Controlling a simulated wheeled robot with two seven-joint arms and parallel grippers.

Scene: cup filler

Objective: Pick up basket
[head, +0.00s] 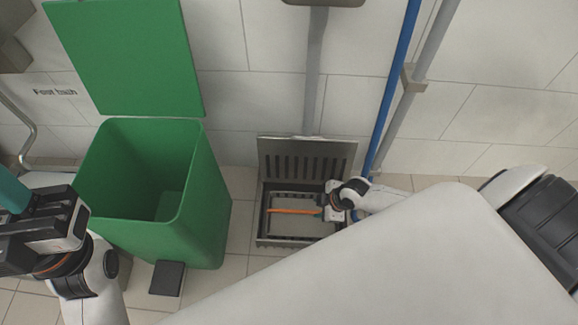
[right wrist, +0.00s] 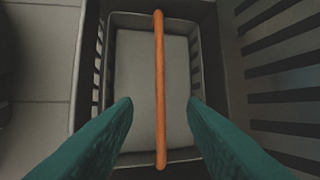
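The basket (head: 290,227) is a grey slotted box with an orange bar handle (head: 295,211) across its top. It sits down inside a recessed drain in the floor, and its floor looks empty. In the right wrist view the handle (right wrist: 160,90) runs up the middle of the picture over the basket (right wrist: 140,18). My right gripper (right wrist: 161,101) is open, with one teal finger on each side of the handle and gaps between. In the head view my right gripper (head: 324,206) is at the handle's right end. My left gripper (head: 12,192) is at the left edge, its fingers partly cut off.
A slotted drain grate (head: 305,160) stands raised behind the drain, against the tiled wall. A green bin (head: 205,210) with its lid (head: 130,55) up and a black pedal (head: 167,278) stands left of it. A blue pipe (head: 394,80) runs close on the right.

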